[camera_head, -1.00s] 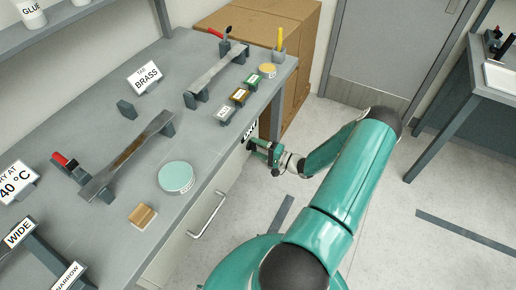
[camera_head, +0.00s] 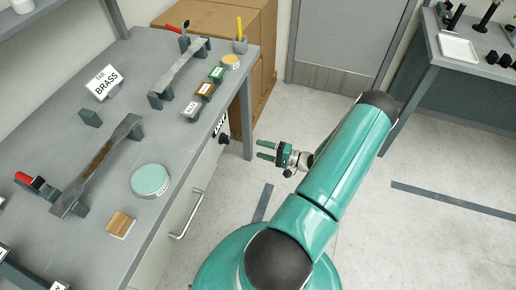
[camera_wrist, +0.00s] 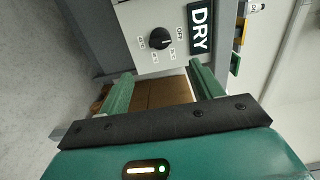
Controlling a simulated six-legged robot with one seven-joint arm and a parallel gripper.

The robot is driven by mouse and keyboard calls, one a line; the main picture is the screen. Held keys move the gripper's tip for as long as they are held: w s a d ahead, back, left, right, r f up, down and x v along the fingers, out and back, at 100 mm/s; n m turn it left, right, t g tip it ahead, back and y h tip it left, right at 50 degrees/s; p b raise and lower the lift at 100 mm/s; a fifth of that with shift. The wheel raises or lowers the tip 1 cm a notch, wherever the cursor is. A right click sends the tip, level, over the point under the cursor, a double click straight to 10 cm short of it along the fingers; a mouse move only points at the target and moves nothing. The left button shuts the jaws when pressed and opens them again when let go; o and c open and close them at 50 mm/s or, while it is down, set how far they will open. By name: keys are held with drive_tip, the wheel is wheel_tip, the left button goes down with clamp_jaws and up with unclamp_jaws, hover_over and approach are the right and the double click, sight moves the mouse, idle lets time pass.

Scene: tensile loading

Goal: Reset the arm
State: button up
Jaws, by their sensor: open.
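My gripper (camera_head: 266,150) is open and empty, in the air to the right of the grey workbench's front in the head view. My green arm reaches up from the bottom of that view and bends back toward the bench. In the wrist view, the two green fingers of my gripper (camera_wrist: 162,92) are spread apart with nothing between them. Beyond them is a light panel with a black dial (camera_wrist: 160,42) and a black DRY sign (camera_wrist: 201,28). The dial also shows small on the bench front in the head view (camera_head: 224,139), apart from my fingers.
The grey workbench (camera_head: 165,205) on the left carries metal strips on supports, a round teal-topped container (camera_head: 151,180), a wooden block (camera_head: 120,224) and a BRASS sign (camera_head: 104,83). Cardboard boxes (camera_head: 262,75) stand behind it. A second table (camera_head: 432,75) is at right. Open floor lies between.

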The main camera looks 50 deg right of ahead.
idle(0.5)
drive_tip(key=w+a+r+n+g+y, duration=0.1)
drive_tip(key=w+a+r+n+g, duration=0.2)
drive_tip(key=a+r+n+g, duration=0.55)
drive_tip(key=w+a+r+n+g+y, duration=0.1)
drive_tip(key=w+a+r+g, duration=0.4)
drive_tip(key=a+r, duration=0.8)
drive_tip(key=s+a+r+n+t+h, duration=0.1)
drive_tip(key=s+a+r+h, duration=0.3)
drive_tip(key=r, duration=0.5)
drive_tip(key=s+a+r+n+t+h, duration=0.1)
drive_tip(key=s+a+r+n+h, duration=0.2)
drive_tip(key=s+a+r, duration=0.4)
drive_tip(key=a+r+h, duration=0.1)
drive_tip(key=a+r, duration=0.2)
drive_tip(key=shift+s+a+r, duration=0.2)
drive_tip(key=shift+s+a, duration=0.05)
drive_tip(key=shift+s, duration=0.15)
